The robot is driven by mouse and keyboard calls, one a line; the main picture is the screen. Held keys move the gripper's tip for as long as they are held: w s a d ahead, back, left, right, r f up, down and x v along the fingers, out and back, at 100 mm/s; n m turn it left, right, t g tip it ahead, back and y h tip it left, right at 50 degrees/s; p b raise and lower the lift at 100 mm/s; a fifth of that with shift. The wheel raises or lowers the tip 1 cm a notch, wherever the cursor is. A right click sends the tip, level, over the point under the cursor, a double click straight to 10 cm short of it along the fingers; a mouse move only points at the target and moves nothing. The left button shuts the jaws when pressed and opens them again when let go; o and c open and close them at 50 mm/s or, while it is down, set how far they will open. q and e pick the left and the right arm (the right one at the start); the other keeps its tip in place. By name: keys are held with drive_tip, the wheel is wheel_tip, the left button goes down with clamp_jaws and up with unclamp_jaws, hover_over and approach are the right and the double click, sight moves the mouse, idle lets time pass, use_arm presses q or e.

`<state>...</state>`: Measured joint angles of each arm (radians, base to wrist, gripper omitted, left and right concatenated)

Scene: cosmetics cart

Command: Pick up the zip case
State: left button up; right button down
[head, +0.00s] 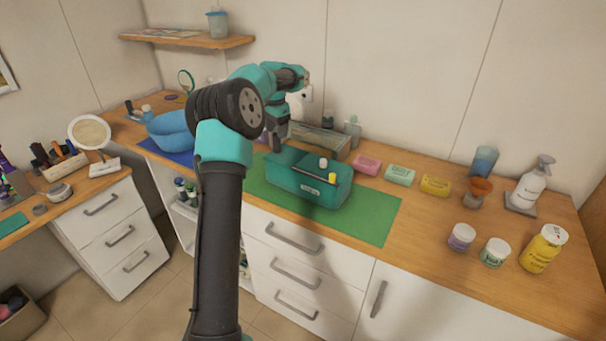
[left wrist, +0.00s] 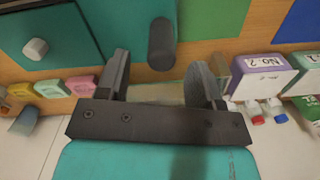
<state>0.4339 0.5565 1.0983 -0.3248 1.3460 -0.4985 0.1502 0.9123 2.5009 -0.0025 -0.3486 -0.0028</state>
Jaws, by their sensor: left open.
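The teal case (head: 300,190), which I take to be the zip case, sits on the green mat (head: 375,215). It has a pale label on its front, and a white-capped item (head: 323,162), a yellow-capped item (head: 332,178) and a dark stick show at its top. My left gripper (head: 279,146) is open above its back left end, partly hidden by my arm. In the left wrist view the open fingers (left wrist: 161,65) have a dark cylinder (left wrist: 161,45) just beyond them, and teal surfaces (left wrist: 80,30) beside it. My right gripper is not in view.
A glass-topped box (head: 322,138) stands behind the case. Pink (head: 366,165), mint (head: 399,175) and yellow (head: 435,185) blocks line up to its right. A blue bowl (head: 170,129) stands left. Jars and bottles crowd the right end; the mat's right part is clear.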

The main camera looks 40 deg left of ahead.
sight(277, 141)
use_arm(q)
drive_tip(key=shift+f, duration=2.6)
clamp_jaws()
drive_tip(key=shift+r, duration=0.1)
